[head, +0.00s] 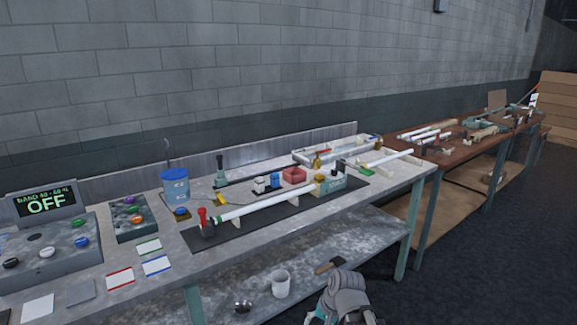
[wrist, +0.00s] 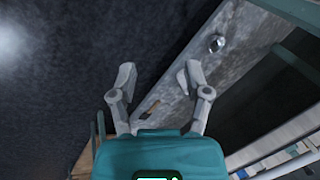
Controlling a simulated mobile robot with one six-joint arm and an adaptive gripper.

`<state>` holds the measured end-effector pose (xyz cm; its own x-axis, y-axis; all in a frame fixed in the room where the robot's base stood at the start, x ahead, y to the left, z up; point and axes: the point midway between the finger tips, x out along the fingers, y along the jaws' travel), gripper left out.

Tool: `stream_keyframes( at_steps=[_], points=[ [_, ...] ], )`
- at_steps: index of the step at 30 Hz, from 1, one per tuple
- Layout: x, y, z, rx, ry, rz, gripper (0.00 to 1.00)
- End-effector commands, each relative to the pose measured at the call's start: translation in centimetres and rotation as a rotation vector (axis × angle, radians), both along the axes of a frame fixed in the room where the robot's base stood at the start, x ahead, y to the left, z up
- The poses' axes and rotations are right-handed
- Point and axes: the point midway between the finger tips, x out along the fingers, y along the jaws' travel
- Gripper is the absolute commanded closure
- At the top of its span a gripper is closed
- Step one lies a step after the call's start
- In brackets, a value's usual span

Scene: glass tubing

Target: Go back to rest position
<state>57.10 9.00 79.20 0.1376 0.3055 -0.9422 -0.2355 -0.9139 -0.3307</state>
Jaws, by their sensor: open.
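My gripper (wrist: 155,78) is open and empty in the wrist view. Its two grey fingers are spread apart over the dark floor and the edge of the bench's lower shelf. In the head view my folded arm shows at the bottom, in front of the bench, and the gripper's fingers cannot be made out there. The metal bench (head: 150,263) stands beyond the arm. On it a white glass tube (head: 268,204) lies along a black mat (head: 238,227), with a red-handled fitting (head: 203,217) at its left end.
A blue-lidded tub (head: 175,187) and a red bin (head: 294,176) stand behind the tube. A white cup (head: 280,283) and a brush (head: 329,266) are on the lower shelf (head: 345,252). The floor (head: 480,275) at right is clear.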

Motion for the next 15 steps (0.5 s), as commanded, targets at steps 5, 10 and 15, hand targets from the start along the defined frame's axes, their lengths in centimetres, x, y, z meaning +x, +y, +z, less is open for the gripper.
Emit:
stream_keyframes(
  at_steps=[5,10,15],
  points=[
    [-1.4,-4.0,-0.7,-0.150,0.029,0.114,0.37],
    [-2.5,-6.8,-1.0,-0.252,0.063,0.196,0.37],
    [-3.5,-9.3,-1.1,-0.337,0.105,0.265,0.37]
  ],
)
